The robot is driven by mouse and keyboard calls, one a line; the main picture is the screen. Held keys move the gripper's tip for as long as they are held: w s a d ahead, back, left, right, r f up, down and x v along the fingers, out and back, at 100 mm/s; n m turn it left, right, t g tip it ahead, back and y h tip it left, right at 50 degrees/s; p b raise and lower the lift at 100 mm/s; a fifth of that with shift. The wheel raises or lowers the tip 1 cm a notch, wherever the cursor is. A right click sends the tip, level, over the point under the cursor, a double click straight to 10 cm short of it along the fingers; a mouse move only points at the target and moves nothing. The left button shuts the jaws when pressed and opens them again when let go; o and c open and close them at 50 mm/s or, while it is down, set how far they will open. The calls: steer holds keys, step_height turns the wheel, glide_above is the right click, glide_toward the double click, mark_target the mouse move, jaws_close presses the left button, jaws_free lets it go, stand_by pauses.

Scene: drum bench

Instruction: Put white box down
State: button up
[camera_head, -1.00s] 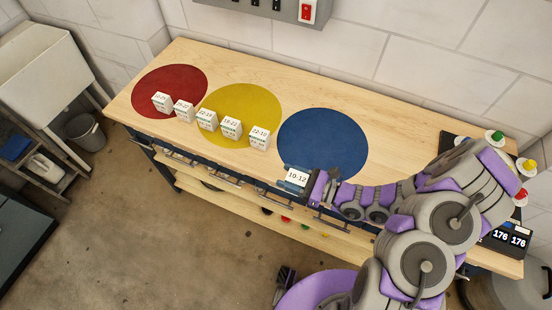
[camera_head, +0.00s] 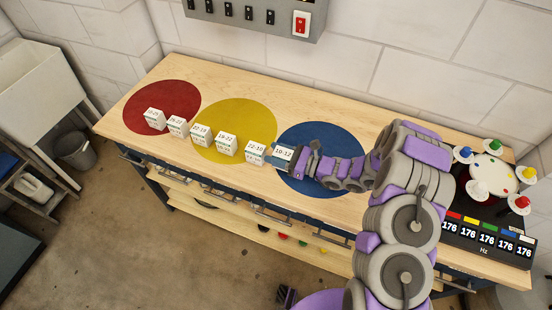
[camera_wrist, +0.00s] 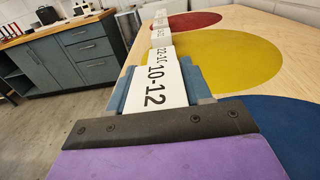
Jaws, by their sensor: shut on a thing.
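My gripper (camera_head: 287,158) is shut on a white box marked 10-12 (camera_head: 283,153), at the left edge of the blue circle (camera_head: 322,133). The held white box also shows in the wrist view (camera_wrist: 157,85), between the blue-grey jaws (camera_wrist: 192,80). It is close to the right end of a row of white boxes, just right of the box marked 22-10 (camera_head: 255,153). Whether its underside touches the bench top cannot be told.
Several white boxes (camera_head: 200,134) stand in a row along the front of the red circle (camera_head: 160,97) and yellow circle (camera_head: 240,115). A panel with buttons and frequency displays (camera_head: 487,238) is at the bench's right end.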

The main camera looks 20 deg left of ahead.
steer(key=shift+d+f, duration=0.2)
steer(key=shift+f, duration=0.3)
steer(key=shift+d+f, duration=0.15)
steer(key=shift+f, duration=0.3)
steer(key=shift+w+d+f, duration=0.1)
steer(key=shift+d+f, duration=0.15)
steer(key=shift+d, duration=0.15)
steer(key=shift+r, duration=0.1)
